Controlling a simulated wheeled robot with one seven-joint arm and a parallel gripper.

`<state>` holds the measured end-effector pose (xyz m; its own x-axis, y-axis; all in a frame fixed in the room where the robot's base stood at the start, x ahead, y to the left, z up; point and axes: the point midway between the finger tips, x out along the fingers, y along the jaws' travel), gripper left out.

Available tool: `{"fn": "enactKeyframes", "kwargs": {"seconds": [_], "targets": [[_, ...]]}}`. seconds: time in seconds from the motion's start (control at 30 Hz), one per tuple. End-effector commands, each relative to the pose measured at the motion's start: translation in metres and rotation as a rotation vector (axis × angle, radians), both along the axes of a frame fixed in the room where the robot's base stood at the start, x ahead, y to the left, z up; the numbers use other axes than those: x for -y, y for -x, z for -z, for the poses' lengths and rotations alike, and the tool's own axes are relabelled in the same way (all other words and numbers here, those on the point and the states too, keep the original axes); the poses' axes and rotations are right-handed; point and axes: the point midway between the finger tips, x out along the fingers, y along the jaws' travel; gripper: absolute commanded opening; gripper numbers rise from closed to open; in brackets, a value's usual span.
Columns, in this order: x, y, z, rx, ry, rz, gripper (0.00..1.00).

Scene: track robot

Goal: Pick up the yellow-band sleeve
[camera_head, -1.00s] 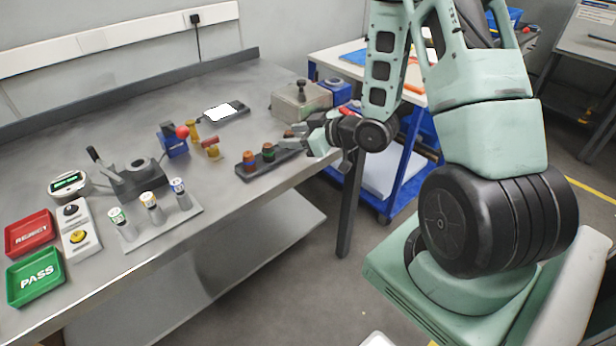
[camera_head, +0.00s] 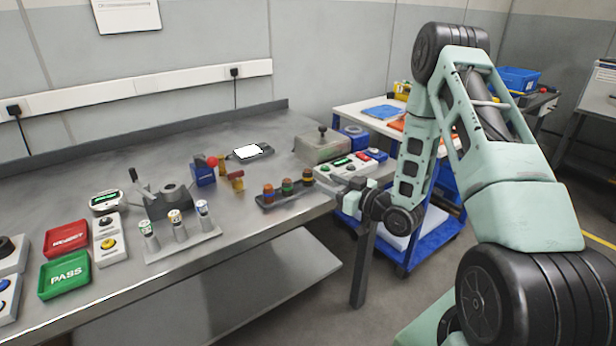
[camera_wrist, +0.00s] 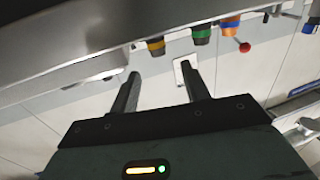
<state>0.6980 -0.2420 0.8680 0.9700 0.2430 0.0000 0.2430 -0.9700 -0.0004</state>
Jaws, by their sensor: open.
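A dark rack (camera_head: 283,198) near the table's front edge holds three upright sleeves. The yellow-band sleeve (camera_head: 307,177) is the rightmost, closest to my gripper. The green-band sleeve (camera_head: 287,186) stands in the middle and the orange-and-blue one (camera_head: 268,192) on the left. My gripper (camera_head: 335,182) is to the right of the rack. In the wrist view my gripper (camera_wrist: 160,76) is open, with nothing between its fingers.
A grey box (camera_head: 322,148) and a button panel (camera_head: 352,164) stand behind my gripper. A blue fixture with a red ball (camera_head: 204,173) is behind the rack to the left. A blue cart (camera_head: 402,250) stands right.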

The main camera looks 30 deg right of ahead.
Motion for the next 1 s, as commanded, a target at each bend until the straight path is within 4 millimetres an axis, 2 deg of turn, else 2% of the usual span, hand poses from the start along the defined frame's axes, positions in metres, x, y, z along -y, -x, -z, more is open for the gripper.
{"fn": "enactKeyframes", "kwargs": {"seconds": [0.1,0.27,0.6,0.87,0.9,1.0], "targets": [[-0.004,-0.013,-0.001,0.001,0.001,-0.002,0.47],[-0.005,-0.022,-0.001,0.0,0.001,-0.001,0.47],[-0.013,-0.065,-0.001,0.001,0.001,-0.001,0.47],[-0.014,-0.07,0.0,0.0,0.0,-0.001,0.47],[-0.014,-0.069,0.0,0.0,0.0,-0.001,0.44],[-0.014,-0.069,0.0,0.0,0.0,0.0,0.16]]}}
